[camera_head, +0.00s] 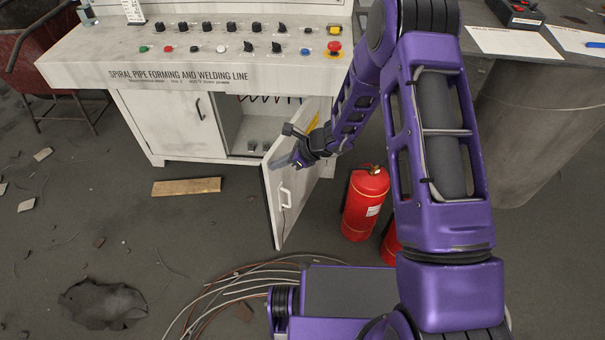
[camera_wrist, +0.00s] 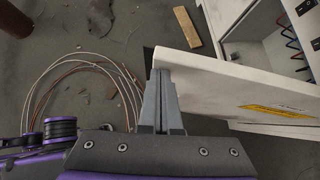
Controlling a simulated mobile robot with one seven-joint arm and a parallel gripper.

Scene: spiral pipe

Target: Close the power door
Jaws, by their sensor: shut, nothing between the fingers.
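The white power door (camera_head: 275,218) is the right-hand door of the control cabinet. It stands swung open into the room, with its pale handle (camera_head: 285,195) and a yellow label on its visible face. In the wrist view the door (camera_wrist: 215,88) runs right from the fingers, with the label at its right. My gripper (camera_head: 280,162) is shut and empty, at the upper part of the door near its free edge. In the wrist view my fingertips (camera_wrist: 161,78) overlap the door's corner; I cannot tell whether they touch it.
The open compartment (camera_head: 255,130) shows wires inside. The left door (camera_head: 175,122) is shut. Red fire extinguishers (camera_head: 364,205) stand right of the door. A wooden board (camera_head: 186,187) and coiled rods (camera_head: 225,290) lie on the floor. The control panel (camera_head: 210,50) overhangs the cabinet.

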